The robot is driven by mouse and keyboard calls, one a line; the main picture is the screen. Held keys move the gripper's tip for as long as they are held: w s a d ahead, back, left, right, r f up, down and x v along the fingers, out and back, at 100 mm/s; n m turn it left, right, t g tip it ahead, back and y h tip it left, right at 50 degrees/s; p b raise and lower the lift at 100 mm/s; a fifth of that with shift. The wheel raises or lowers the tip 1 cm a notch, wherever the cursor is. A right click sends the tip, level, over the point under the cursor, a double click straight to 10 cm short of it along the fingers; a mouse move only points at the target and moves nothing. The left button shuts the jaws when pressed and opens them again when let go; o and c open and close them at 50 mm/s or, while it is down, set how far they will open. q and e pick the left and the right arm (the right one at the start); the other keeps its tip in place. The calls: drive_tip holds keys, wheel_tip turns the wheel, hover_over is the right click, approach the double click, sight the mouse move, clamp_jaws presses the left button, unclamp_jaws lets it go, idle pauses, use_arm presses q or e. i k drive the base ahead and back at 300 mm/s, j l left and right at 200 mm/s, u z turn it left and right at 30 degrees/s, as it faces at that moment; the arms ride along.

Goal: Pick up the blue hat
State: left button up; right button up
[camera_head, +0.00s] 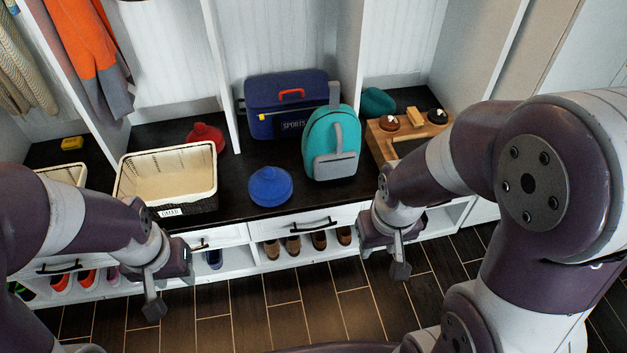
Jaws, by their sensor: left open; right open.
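The blue hat (270,186) lies on the dark bench top, near its front edge, in the middle of the view. It is round with a small knob on top. My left gripper (155,294) is open and empty, low in front of the bench, to the left of the hat. My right gripper (398,262) is open and empty in front of the bench, to the right of the hat. Both grippers are apart from the hat.
A cream-lined basket (166,172) stands left of the hat, with a red hat (206,136) behind it. A teal backpack (331,142) and a navy sports bag (288,104) stand behind and right. A wooden tray (437,127) is further right. Shoes (293,245) fill cubbies below.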

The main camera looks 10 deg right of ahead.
sight(268, 186)
drive_tip(key=i+l, duration=0.5)
drive_tip(key=i+l+u, duration=0.15)
drive_tip(key=i+l, duration=0.3)
drive_tip(key=l, duration=0.15)
drive_tip(key=i+l, duration=0.5)
drive_tip(key=l+u, duration=0.05)
